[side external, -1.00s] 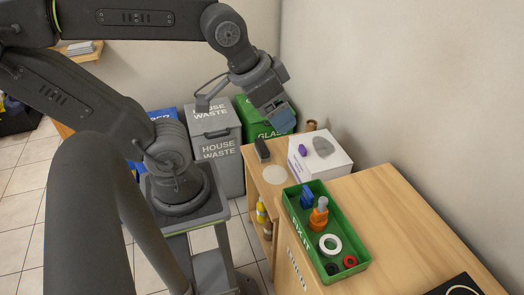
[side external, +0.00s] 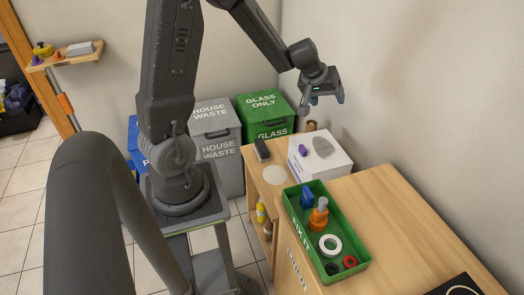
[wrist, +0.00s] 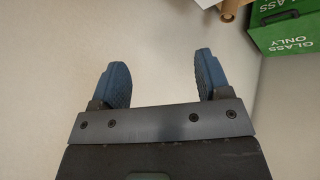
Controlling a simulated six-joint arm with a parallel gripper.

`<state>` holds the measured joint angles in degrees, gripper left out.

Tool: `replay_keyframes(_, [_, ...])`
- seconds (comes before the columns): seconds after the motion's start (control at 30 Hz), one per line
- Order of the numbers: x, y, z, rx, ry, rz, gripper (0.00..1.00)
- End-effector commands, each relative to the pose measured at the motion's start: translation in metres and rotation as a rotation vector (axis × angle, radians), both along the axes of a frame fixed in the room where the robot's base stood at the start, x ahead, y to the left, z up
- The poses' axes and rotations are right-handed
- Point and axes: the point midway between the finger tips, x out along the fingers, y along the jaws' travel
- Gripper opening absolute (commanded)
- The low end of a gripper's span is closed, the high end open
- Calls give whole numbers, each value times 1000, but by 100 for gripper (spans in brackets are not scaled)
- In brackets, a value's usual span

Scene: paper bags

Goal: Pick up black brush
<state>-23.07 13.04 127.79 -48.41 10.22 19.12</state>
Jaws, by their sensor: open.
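A dark, block-shaped object that looks like the black brush (side external: 262,149) lies on the low wooden counter (side external: 253,167) in the side view, left of a white box. My gripper (side external: 322,103) is raised well above the counter, up and to the right of the brush, near the wall. Its blue fingers are spread and empty; they also show in the wrist view (wrist: 161,60) against bare wall. I cannot make out the brush in the wrist view.
The white box (side external: 336,163) carries a purple item (side external: 303,150) and a grey piece (side external: 323,147). A green tray (side external: 311,271) with several parts sits in front. A grey bin (side external: 215,138) and a green bin (side external: 276,130) stand behind; a brown roll (side external: 311,125) is nearby.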

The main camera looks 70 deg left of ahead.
Motion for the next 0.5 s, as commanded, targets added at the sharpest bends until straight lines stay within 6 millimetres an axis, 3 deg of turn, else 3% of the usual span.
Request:
replay_keyframes(0.03, [1, 27, -27, -5, 29, 89, 70])
replay_keyframes(0.1, [-2, 63, -62, 0, 64, 212, 70])
replay_keyframes(0.23, [-26, 124, -128, 24, 156, 434, 70])
replay_keyframes(0.4, [-74, 171, -196, 61, 287, 650, 70])
replay_keyframes(0.5, [-95, 183, -219, 75, 341, 720, 70])
